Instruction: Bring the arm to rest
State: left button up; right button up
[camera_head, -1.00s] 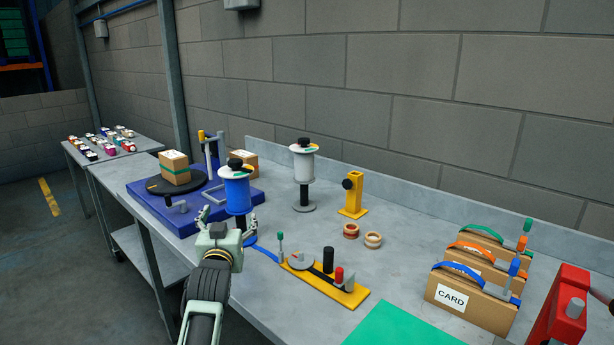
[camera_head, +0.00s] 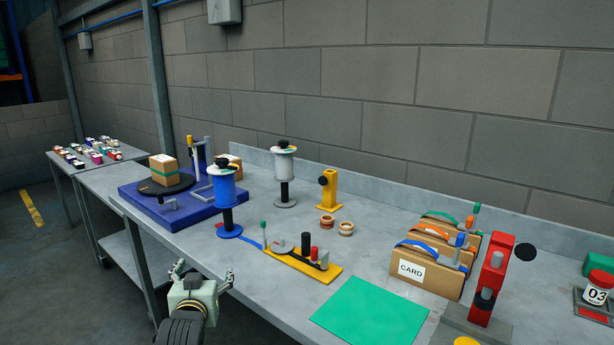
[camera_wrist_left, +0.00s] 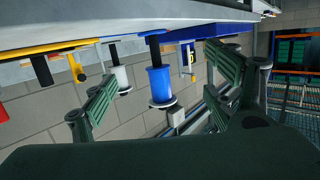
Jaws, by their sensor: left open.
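My left gripper (camera_head: 203,283) is in the lower left of the head view, in front of the bench's front edge. Its two fingers are apart with nothing between them. In the left wrist view the green fingers (camera_wrist_left: 160,88) stand wide apart, and the picture is upside down. The blue spool on its stand (camera_head: 226,188) is beyond the gripper and apart from it; it also shows between the fingers in the left wrist view (camera_wrist_left: 160,86). My right gripper is not in view.
The bench (camera_head: 262,290) holds a blue turntable base (camera_head: 150,215) with a box (camera_head: 163,170), a white spool (camera_head: 285,168), a yellow fixture (camera_head: 318,268), a green mat (camera_head: 370,312), card boxes (camera_head: 425,275) and a red press (camera_head: 492,280). Open floor (camera_head: 60,290) lies left of the bench.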

pick_arm(q)
jog(key=s+f+m+g+h, duration=0.1)
jog(key=s+f+g, duration=0.4)
jog(key=s+f, duration=1.2)
jog(key=s+d+f+m+g, duration=0.1)
jog(key=s+g, duration=0.1)
jog(key=s, duration=0.8)
jog(key=s+d+f+g+h, duration=0.1)
jog(key=s+d+f+g, duration=0.15)
jog(key=s, duration=0.75)
jog(key=s+d+m+g, duration=0.1)
jog(key=s+g, duration=0.2)
jog(key=s, duration=0.6)
notch_tip(320, 180, down, 24)
jog(key=s, duration=0.1)
jog(key=s+a+f+g, duration=0.2)
jog(key=s+a+f, duration=0.1)
jog(key=s+f, duration=1.5)
jog(key=shift+m, duration=0.3)
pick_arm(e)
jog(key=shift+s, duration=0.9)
